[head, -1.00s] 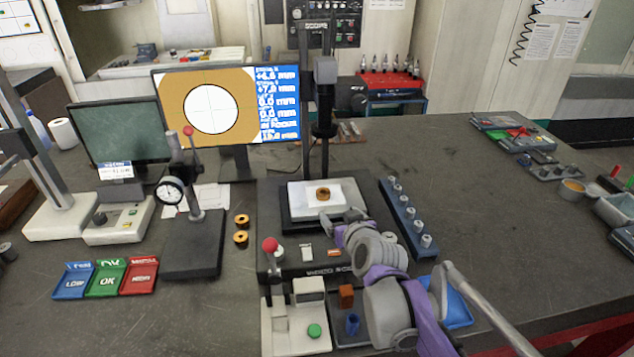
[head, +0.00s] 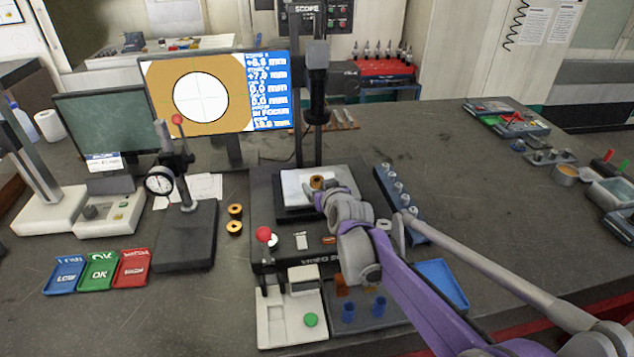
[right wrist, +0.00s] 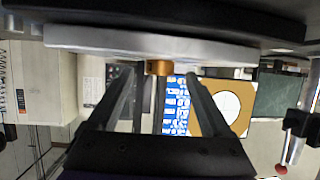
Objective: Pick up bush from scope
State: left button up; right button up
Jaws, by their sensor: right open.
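The bush (head: 316,182), a small brass-coloured ring, stands on the white stage plate (head: 291,186) of the video scope. My right gripper (head: 325,194) reaches in from the lower right, its tips close to the bush and partly covering the plate. In the right wrist view, which looks upside down, the bush (right wrist: 158,67) is between the fingers (right wrist: 160,85), near their tips. The right gripper is open; I see no clear grip on the bush. The scope's monitor (head: 200,95) shows a white circle on orange. My left gripper is not in view.
The scope's column (head: 317,110) rises just behind the stage. A blue rack of pins (head: 388,188) stands to its right. LOW, OK and red trays sit at front left.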

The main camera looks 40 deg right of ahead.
jog(key=shift+x, duration=0.8)
jog(key=shift+s, duration=0.1)
jog(key=shift+c, duration=0.2)
grip_shut()
